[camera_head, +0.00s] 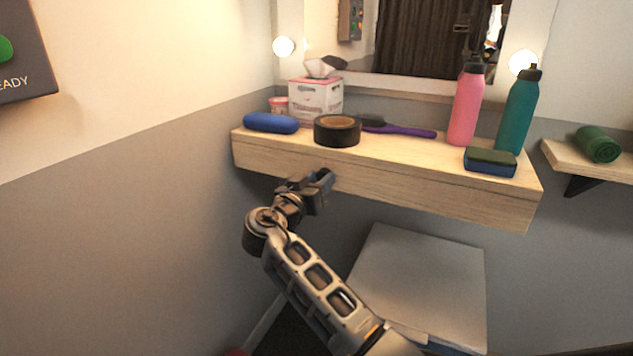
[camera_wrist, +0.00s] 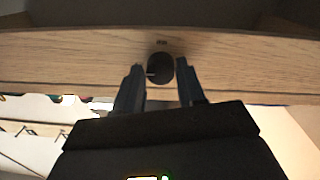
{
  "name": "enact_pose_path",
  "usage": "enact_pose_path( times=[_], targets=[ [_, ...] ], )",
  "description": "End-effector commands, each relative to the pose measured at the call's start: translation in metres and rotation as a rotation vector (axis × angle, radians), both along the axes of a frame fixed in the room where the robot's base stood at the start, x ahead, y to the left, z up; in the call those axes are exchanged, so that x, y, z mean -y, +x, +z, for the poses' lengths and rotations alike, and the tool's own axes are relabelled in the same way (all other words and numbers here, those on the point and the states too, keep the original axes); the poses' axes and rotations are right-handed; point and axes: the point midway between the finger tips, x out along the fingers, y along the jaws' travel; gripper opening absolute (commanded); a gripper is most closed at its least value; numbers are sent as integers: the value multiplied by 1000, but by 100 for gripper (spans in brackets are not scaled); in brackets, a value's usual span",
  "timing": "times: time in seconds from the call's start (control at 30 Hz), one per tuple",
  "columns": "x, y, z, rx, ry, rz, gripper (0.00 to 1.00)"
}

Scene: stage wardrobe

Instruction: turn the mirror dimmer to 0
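The mirror dimmer (camera_wrist: 160,68) is a round dark knob on the front face of the wooden shelf, with a light pointer line towards its left side and a small dark mark above it. It shows in the wrist view just past my fingertips. My gripper (camera_wrist: 161,72) is open, with one finger on either side of the knob and gaps visible beside it. In the head view my gripper (camera_head: 322,180) is at the shelf's front face and hides the knob. The mirror (camera_head: 430,40) stands behind the shelf, with lit round bulbs (camera_head: 284,47) on its frame.
The shelf (camera_head: 430,190) carries a black tape roll (camera_head: 337,131), blue case (camera_head: 271,123), tissue box (camera_head: 316,98), purple brush (camera_head: 405,131), pink bottle (camera_head: 466,105), teal bottle (camera_head: 517,115) and sponge (camera_head: 490,162). A grey seat (camera_head: 425,275) is below. A side shelf (camera_head: 590,163) is at right.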

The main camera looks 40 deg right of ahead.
Motion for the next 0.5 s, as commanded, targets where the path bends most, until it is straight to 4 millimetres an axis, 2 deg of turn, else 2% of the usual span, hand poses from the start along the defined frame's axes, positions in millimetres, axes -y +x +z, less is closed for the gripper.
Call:
enact_pose_path(
  times=[0.03, 0.33, 0.5],
  targets=[
    [0, 0, 0, 0, 0, 0, 34],
    [0, 0, 0, 0, 0, -1, 5],
    [0, -1, 0, -6, -2, -1, 4]
  ],
)
